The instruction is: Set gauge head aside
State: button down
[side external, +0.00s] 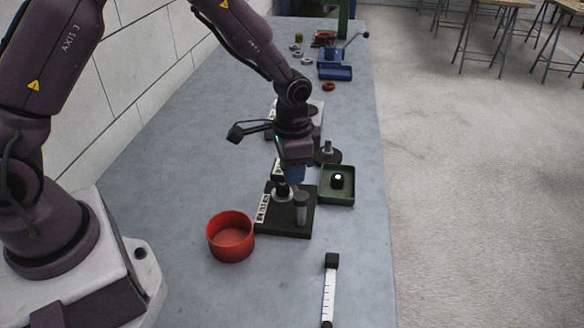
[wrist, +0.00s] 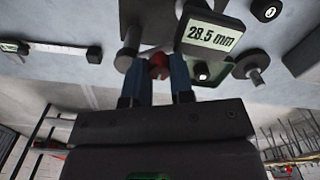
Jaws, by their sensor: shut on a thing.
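The gauge head has a pale readout (wrist: 212,38) showing "28.5 mm" in the wrist view. In the side view its display (side external: 277,170) shows partly beside my gripper (side external: 293,174). My gripper's blue fingers (wrist: 158,76) are shut on the gauge head, with a small red part (wrist: 159,66) between them. The grip itself is partly hidden. It is held low over a black base plate (side external: 290,226) with a grey post (side external: 301,206) and a white label strip. I cannot tell whether the head touches the stand.
A red bowl (side external: 231,240) stands to the left of the base. A green tray (side external: 336,198) with a black, white-topped cylinder (side external: 338,180) sits to the right. A scaled strip (side external: 329,292) lies in front. A round-based post (side external: 327,153) stands behind. The bench is clear at front left.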

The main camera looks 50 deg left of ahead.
jog(key=shift+w, duration=0.1)
jog(key=shift+w+d+r+m, duration=0.1)
jog(key=shift+w+d+m, duration=0.5)
jog(key=shift+m, duration=2)
jog(key=shift+w+d+f+m, duration=0.1)
jog(key=shift+w+d+m, duration=0.5)
jog(key=shift+m, duration=2)
jog(key=shift+w+d+r+m, duration=0.1)
jog(key=shift+w+d+m, duration=0.45)
jog(key=shift+m, duration=2.05)
jog(key=shift+s+d, duration=0.25)
jog(key=shift+d, duration=0.05)
jog(key=c, duration=1)
grip_release()
notch_tip(320, 180, up, 13)
jog(key=shift+f, duration=0.1)
